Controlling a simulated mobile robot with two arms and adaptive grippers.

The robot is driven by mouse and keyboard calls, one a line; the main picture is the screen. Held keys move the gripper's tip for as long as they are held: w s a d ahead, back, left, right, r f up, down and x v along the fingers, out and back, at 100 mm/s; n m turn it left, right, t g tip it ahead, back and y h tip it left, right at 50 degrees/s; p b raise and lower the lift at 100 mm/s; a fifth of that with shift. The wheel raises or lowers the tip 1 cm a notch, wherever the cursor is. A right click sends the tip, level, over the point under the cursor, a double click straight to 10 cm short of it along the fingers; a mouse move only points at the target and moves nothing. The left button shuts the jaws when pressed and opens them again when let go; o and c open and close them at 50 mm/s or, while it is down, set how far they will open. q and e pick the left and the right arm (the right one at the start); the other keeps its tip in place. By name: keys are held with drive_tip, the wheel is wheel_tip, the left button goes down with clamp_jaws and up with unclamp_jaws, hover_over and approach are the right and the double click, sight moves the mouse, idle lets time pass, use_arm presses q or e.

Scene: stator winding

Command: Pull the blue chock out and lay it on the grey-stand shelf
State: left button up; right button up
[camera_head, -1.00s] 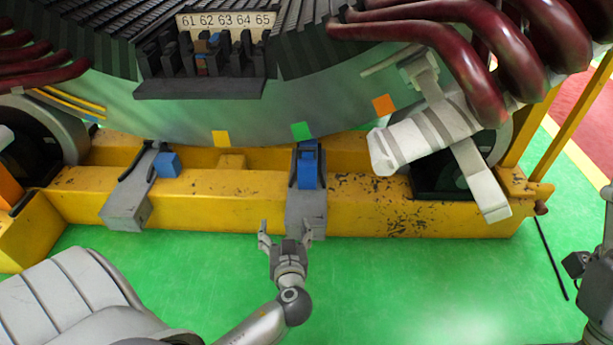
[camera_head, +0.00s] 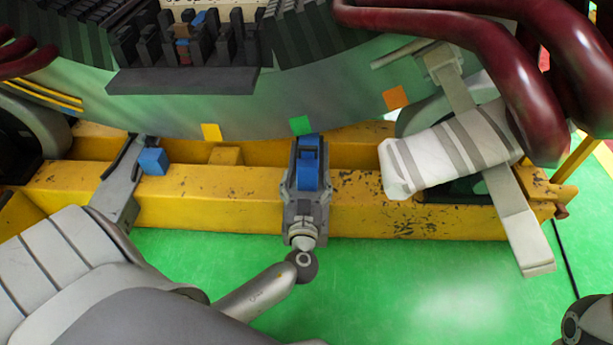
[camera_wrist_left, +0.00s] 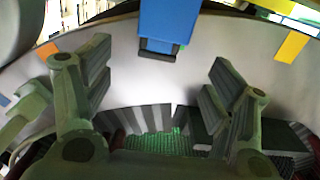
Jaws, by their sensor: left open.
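My left gripper (camera_head: 307,187) is open at the chock's near side, one finger to each side, overlapping the stand in the head view. In the left wrist view, the blue chock (camera_wrist_left: 168,25) is beyond the open fingers (camera_wrist_left: 158,70), roughly centred between them, with a visible gap. The stand's lower part is hidden behind my gripper. My right gripper is not in view.
A second blue block (camera_head: 152,161) is beside the left grey stand (camera_head: 119,195). The yellow frame (camera_head: 225,208) runs across below the stator (camera_head: 250,117). A white wrapped bundle (camera_head: 440,160) hangs to the right. The green floor (camera_head: 400,290) in front is clear.

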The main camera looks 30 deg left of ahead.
sight(308, 156)
use_arm(q)
drive_tip(key=b+x, duration=0.2)
drive_tip(key=x, duration=0.8)
drive_tip(key=shift+w+a, duration=0.3)
drive_tip(key=shift+c, duration=0.4)
drive_tip(key=c, duration=1.5)
